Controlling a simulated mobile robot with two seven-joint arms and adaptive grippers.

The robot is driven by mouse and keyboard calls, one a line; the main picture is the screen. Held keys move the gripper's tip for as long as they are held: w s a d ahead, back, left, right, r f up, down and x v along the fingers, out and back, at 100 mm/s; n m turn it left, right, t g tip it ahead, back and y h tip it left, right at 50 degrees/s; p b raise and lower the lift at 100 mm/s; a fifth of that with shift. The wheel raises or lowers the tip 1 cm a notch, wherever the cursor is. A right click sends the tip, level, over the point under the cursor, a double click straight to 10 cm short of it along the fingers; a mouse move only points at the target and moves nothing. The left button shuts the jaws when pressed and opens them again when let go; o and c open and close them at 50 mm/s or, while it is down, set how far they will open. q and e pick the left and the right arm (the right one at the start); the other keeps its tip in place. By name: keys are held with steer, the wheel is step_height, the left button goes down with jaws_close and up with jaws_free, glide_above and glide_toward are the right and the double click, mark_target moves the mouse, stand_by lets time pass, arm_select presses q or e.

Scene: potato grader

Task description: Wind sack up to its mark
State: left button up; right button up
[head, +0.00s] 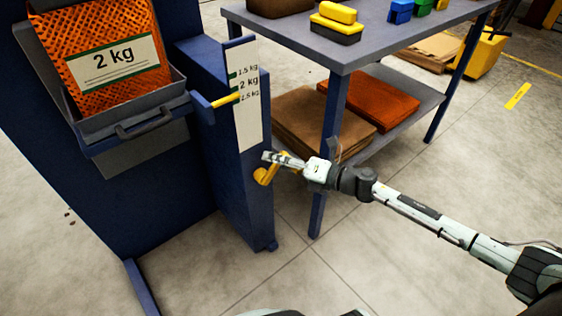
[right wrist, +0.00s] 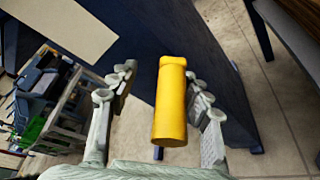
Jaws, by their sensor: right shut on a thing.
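An orange mesh sack (head: 100,55) with a white "2 kg" label sits in a grey tray (head: 140,118) on the blue machine (head: 160,195). A white scale plate (head: 250,120) on the machine's post carries weight marks. A yellow pointer (head: 225,100) lies across it, a little below the "2 kg" text and about level with the lowest label. My right gripper (head: 272,159) is shut on the yellow crank handle (head: 264,176) low on the post's side. In the right wrist view the handle (right wrist: 170,105) stands between the fingers (right wrist: 160,76). My left gripper is out of view.
A blue-grey table (head: 345,45) with yellow, blue and green blocks stands to the right of the post. Its lower shelf holds brown (head: 315,125) and orange (head: 375,100) stacks. A table leg (head: 325,180) is close to my right gripper. The floor in front is clear.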

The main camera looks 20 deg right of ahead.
steer(key=shift+s+f, duration=0.1)
stand_by(0.4)
steer(key=shift+a, duration=0.1)
steer(key=v, duration=0.9)
steer(key=shift+p, duration=0.35)
stand_by(0.5)
steer(key=v, duration=1.2)
